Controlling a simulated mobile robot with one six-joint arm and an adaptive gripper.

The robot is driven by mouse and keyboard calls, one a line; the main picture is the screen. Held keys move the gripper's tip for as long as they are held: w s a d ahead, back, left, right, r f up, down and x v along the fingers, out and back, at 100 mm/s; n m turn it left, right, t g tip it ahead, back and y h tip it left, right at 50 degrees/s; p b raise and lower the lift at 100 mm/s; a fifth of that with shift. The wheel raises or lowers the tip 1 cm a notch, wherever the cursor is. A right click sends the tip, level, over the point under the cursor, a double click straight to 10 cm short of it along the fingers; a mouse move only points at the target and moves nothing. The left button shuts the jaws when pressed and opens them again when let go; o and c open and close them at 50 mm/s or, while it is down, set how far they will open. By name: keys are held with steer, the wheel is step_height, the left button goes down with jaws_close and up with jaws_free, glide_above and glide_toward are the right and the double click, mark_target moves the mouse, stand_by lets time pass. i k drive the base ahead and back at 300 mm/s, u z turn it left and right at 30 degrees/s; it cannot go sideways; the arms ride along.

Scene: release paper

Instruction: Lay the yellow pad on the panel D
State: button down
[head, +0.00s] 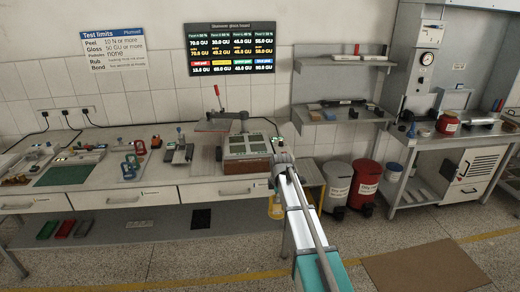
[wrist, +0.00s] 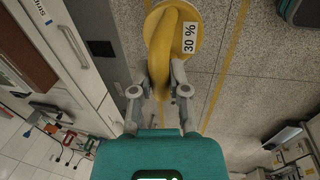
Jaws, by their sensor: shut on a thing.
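The yellow pad (wrist: 173,38) is a round yellow disc with a thick yellow handle and a white label reading "30 %". My gripper (wrist: 160,92) is shut on its handle, with one finger on each side, and holds it in front of the drawers over the floor. In the head view, part of the yellow pad (head: 275,208) shows below the bench front, mostly behind my arm. My fingertips are hidden there. I cannot tell which surface is panel D; the wall display (head: 231,48) lists several panels in small text.
The long bench (head: 110,205) carries a boxy instrument (head: 247,146), a green mat (head: 67,175) and small tools. A side table (head: 450,150) is at right.

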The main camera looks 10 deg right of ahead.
mark_target(258, 148)
steer(key=z, duration=0.05)
steer(key=i, duration=0.9)
steer(key=u, duration=0.05)
